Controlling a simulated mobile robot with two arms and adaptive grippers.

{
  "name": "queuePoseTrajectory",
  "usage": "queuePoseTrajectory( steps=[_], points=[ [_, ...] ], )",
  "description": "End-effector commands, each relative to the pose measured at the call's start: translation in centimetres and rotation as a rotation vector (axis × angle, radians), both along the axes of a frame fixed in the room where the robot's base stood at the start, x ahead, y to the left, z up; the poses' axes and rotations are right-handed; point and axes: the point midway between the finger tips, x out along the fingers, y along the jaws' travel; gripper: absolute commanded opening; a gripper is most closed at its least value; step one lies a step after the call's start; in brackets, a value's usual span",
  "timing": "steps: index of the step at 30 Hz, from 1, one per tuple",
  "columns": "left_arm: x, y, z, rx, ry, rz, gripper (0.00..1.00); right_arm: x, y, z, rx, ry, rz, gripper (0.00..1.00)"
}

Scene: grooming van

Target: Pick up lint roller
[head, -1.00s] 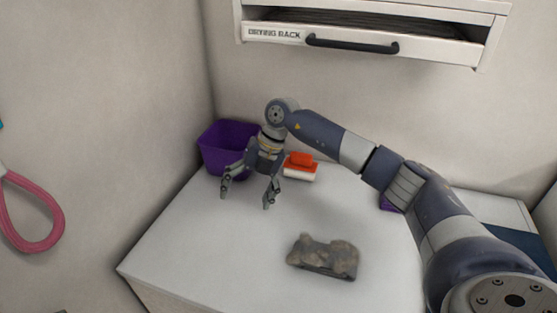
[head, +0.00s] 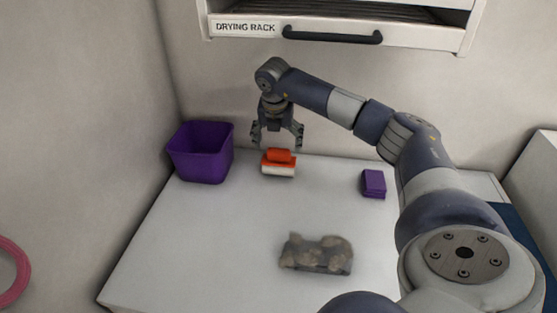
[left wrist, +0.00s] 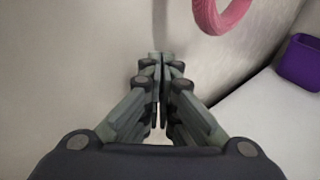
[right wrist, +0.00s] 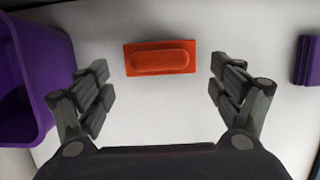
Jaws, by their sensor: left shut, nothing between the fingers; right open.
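An orange-and-white block with a rounded orange top (head: 279,163), which looks like the lint roller, sits on the white counter near the back wall. My right gripper (head: 277,146) is open, pointing down just above and behind it. In the right wrist view the orange block (right wrist: 160,58) lies between the spread fingers, toward the top of the picture, and nothing touches it. My left gripper (left wrist: 160,60) is shut and empty in the left wrist view, away from the block. It is out of the head view.
A purple bin (head: 201,153) stands left of the block. A small purple box (head: 373,184) lies to its right. A grey-brown lumpy thing (head: 316,254) lies toward the front. The drying rack (head: 330,38) hangs above. A pink loop (left wrist: 221,12) hangs at the left wall.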

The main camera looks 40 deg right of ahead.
Motion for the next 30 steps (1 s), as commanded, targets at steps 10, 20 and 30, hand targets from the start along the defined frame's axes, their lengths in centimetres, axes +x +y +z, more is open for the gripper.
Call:
queuePoseTrajectory(
  steps=[10, 20, 30],
  points=[
    [0.0, 0.0, 2.4, 0.001, 0.0, 0.0, 0.0, 1.0, -1.3, -4.1, 0.001, 0.002, 0.0, 0.86],
    [0.0, 0.0, 2.4, 0.001, 0.0, 0.0, 0.0, 1.1, -1.5, -4.9, 0.001, -0.001, 0.0, 0.84],
    [0.0, 0.0, 2.4, 0.001, 0.0, 0.0, 0.0, 1.2, -1.5, -4.8, 0.001, -0.001, 0.0, 0.23]
  ],
)
